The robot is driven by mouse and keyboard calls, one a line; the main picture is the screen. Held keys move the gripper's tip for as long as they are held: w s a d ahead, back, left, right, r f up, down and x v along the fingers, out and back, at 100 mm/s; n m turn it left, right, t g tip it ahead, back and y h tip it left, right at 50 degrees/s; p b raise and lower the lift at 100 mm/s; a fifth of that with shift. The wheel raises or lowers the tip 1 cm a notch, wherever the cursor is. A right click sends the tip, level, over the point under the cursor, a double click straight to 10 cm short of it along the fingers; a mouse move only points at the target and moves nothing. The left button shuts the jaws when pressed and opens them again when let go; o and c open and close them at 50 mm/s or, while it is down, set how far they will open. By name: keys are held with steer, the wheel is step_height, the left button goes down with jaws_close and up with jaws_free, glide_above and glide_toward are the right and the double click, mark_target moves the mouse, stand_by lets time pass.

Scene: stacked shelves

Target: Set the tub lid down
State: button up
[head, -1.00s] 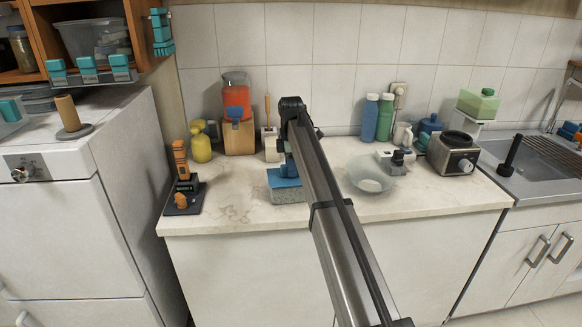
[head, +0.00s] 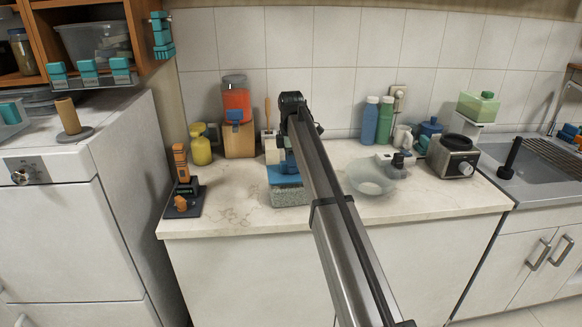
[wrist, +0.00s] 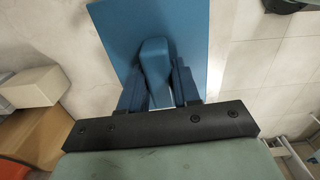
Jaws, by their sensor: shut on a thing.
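My gripper (head: 284,157) is shut on the tub lid (head: 283,176), a flat blue panel with a raised grip. In the wrist view the two dark blue fingers of my gripper (wrist: 157,88) close on either side of the grip, with the flat lid (wrist: 190,30) spreading beyond them. In the head view a speckled grey-green tub (head: 290,197) shows directly below the lid at the counter's front. I cannot tell whether the lid touches the tub. My arm hides the area just right of it.
A black stand with an orange tool (head: 182,200) is at the left. An orange-filled jar (head: 236,98) on a wooden block stands behind. A pale bowl (head: 370,178) lies right of my arm. The counter (head: 235,212) is clear left of the tub.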

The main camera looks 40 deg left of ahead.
steer(key=shift+r, duration=0.6)
steer(key=shift+s, duration=0.1)
